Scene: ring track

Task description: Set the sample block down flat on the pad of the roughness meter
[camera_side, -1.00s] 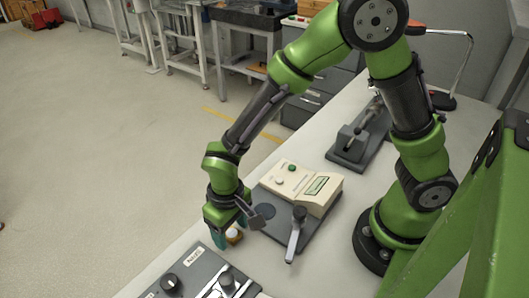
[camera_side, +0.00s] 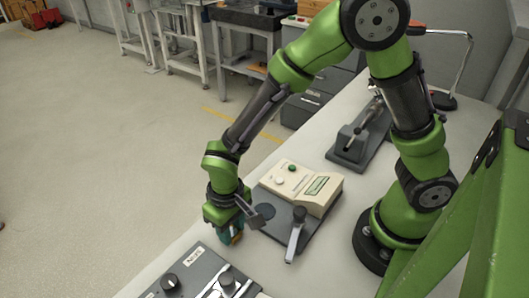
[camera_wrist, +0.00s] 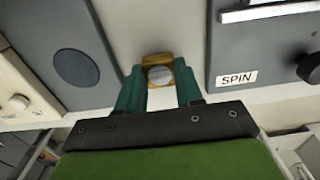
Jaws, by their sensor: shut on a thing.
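The sample block is a small orange-brown block with a round silver face. It shows between my fingertips in the wrist view (camera_wrist: 160,62) and partly in the side view (camera_side: 237,239). My gripper (camera_wrist: 160,80) points down with its teal fingers shut on the block's two sides; it also shows in the side view (camera_side: 230,236). I cannot tell whether the block touches the table. The roughness meter (camera_side: 305,187) is a cream box on a dark grey base. Its round dark pad (camera_side: 265,211) is bare, to the right of my gripper; in the wrist view the pad (camera_wrist: 76,68) is at left.
A grey panel labelled SPIN (camera_wrist: 262,50) with a black knob stands close on the gripper's other side; it is at the bottom in the side view (camera_side: 200,272). A lever (camera_side: 296,235) rises from the meter's base. A grey clamp-like fixture (camera_side: 355,143) stands farther back.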

